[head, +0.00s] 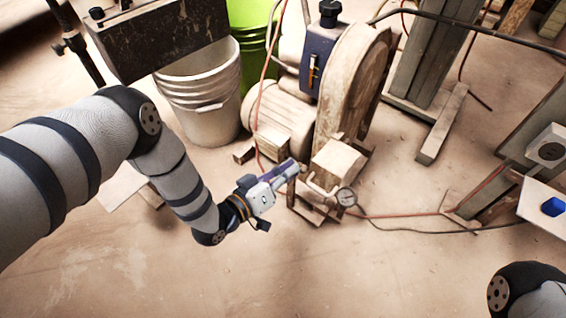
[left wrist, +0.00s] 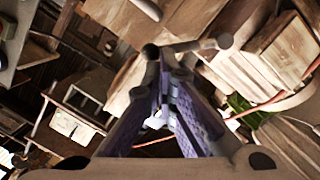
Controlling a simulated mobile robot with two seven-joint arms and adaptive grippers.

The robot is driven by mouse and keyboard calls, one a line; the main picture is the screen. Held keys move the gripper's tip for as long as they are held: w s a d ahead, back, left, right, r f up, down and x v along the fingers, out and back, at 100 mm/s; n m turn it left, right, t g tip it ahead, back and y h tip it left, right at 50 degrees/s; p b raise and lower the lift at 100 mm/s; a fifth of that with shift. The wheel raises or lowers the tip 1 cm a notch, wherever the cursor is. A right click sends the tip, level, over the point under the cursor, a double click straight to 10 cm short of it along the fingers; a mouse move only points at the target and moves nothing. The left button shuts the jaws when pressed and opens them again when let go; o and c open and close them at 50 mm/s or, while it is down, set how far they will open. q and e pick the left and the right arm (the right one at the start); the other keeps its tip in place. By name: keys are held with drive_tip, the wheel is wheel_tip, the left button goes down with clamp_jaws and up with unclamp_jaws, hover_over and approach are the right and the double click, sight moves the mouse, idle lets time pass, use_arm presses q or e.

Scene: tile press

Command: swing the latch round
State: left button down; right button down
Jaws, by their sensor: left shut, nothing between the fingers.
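My left gripper (head: 285,172) is in the middle of the head view, with its fingers pointing up and right toward a dusty machine. In the left wrist view its purple fingers (left wrist: 161,62) converge and are shut with nothing between them. A grey rod with rounded ends (left wrist: 190,46) crosses at the fingertips in that view; I cannot tell whether it is the latch or whether it is touched. I cannot make out a latch for certain in either view. My right gripper is out of view.
A white bucket (head: 205,95) stands behind my left arm. At right, a white panel (head: 538,205) holds a blue block (head: 553,207). The front floor is clear.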

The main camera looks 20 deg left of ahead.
use_arm(q)
drive_tip(key=d+m, duration=0.1)
drive_tip(key=d+f+m, duration=0.1)
drive_tip(key=shift+s+f+m+y+p, duration=0.25)
drive_tip(key=shift+s+m+y+p, duration=0.1)
drive_tip(key=shift+m+y+p, duration=0.05)
drive_tip(key=shift+d+f, duration=0.1)
drive_tip(key=shift+f, duration=0.05)
idle(0.5)
idle(0.5)
